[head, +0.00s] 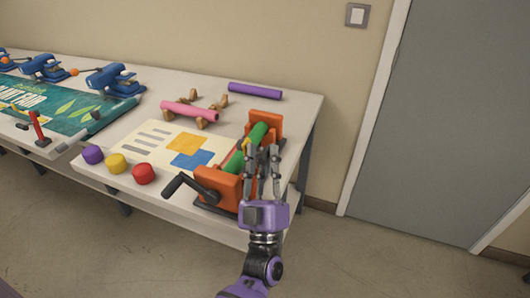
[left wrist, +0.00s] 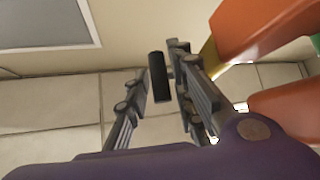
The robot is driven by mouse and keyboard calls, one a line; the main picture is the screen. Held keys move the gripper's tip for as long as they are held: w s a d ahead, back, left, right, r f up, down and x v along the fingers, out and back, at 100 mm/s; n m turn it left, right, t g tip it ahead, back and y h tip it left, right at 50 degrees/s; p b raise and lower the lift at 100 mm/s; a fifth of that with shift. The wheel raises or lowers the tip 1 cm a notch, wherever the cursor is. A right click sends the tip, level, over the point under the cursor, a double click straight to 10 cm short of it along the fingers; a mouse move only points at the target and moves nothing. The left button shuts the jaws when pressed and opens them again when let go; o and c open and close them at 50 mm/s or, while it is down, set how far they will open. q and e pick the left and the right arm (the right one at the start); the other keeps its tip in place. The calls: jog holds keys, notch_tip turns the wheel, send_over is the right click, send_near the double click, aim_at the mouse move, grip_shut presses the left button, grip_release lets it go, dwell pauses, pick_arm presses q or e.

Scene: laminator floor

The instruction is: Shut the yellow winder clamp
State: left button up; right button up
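The orange winder (head: 212,187) stands at the right end of the table with a green roll (head: 257,134) between its two end blocks. A small part of the yellow winder clamp (head: 246,143) shows beside the roll, mostly hidden by my fingers. My left gripper (head: 263,148) is open at the winder's right side. In the left wrist view, a black handle (left wrist: 159,77) lies between the spread fingers (left wrist: 157,82), with a gap to the left finger; contact with the right one is unclear. The yellow arm (left wrist: 209,60) shows behind the right finger. My right gripper is not in view.
Purple, yellow and red caps (head: 144,173) line the table's front edge. A printed sheet (head: 150,135), a pink roll on wooden stands (head: 190,111) and a purple roll (head: 255,91) lie behind. Floor right of the table is clear.

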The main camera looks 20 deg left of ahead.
pick_arm(q)
jog(key=shift+w+r, duration=0.15)
jog(key=shift+w, duration=0.05)
grip_shut()
jog(key=shift+a, duration=0.2)
